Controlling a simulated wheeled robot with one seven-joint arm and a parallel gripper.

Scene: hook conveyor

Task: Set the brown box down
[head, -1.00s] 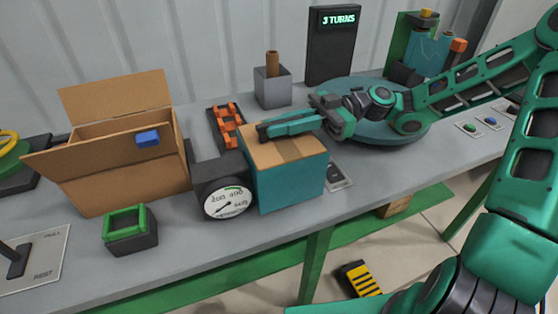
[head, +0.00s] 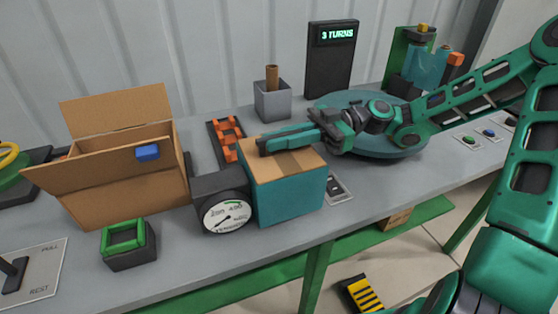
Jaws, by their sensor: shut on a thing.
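The brown box (head: 288,174) has a brown top with a tape strip and teal sides. It stands upright at the front of the grey bench, right beside the round gauge (head: 226,214). My gripper (head: 263,146) reaches in from the right, with its green fingers lying along the top of the box. It is shut on the box, though the contact itself is partly hidden. The box's underside looks level with the bench top, but I cannot tell whether it touches.
An open cardboard carton (head: 120,190) with a blue block (head: 148,152) stands left. A green-rimmed dark bin (head: 126,244) is in front. An orange rack (head: 227,142) and grey holder (head: 272,100) stand behind the box. A teal turntable (head: 365,105) lies right, under my arm.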

